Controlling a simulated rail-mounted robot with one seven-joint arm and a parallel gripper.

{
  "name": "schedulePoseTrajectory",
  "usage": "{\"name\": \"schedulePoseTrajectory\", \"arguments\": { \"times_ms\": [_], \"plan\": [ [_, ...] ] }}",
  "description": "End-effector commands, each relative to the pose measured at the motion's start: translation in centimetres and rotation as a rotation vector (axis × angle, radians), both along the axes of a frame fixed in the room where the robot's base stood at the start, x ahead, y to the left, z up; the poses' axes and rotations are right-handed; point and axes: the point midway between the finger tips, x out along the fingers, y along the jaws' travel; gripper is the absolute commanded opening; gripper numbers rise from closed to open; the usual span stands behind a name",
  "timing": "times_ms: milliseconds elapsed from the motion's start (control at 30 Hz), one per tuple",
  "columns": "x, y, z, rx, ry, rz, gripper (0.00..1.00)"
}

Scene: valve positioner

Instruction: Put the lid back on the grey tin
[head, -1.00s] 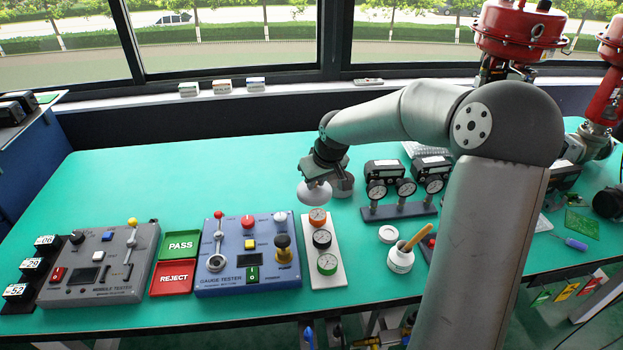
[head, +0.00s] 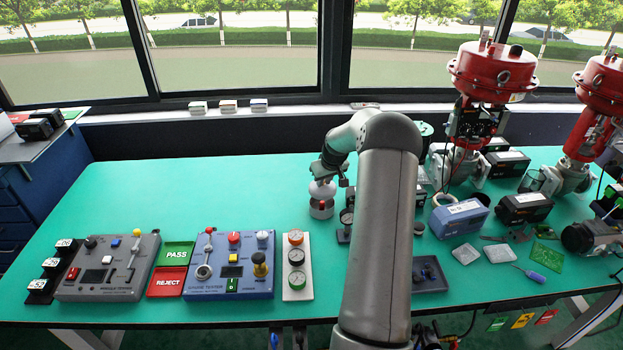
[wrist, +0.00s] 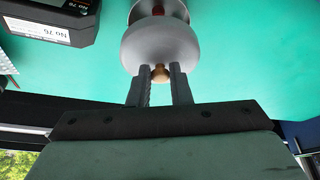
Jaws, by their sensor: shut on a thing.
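My gripper (head: 323,174) is shut on the small brass knob of the grey lid (head: 322,188), as the wrist view shows with the fingers (wrist: 160,86) on either side of the knob (wrist: 160,73). The lid (wrist: 160,44) is a pale grey round disc. The grey tin (head: 320,212) stands upright on the green bench, directly below the lid in the head view. A small red thing shows between lid and tin, so the two look apart. In the wrist view the lid hides most of the tin.
The gauge stand (head: 346,222) is close to the right of the tin, partly behind my arm. The blue gauge tester (head: 229,265) and a white board with gauges (head: 297,266) lie nearer the front. The bench left of the tin is clear.

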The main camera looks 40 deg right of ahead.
Motion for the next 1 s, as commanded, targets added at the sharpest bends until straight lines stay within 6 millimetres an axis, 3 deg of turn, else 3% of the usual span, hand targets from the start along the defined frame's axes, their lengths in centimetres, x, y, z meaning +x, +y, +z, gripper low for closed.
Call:
{"name": "schedulePoseTrajectory", "arguments": {
  "times_ms": [600,1000],
  "plan": [
    [0.0,0.2,-5.6,0.000,0.000,0.002,0.00],
    [0.1,0.1,-5.9,0.000,0.000,0.002,0.00]
  ]
}}
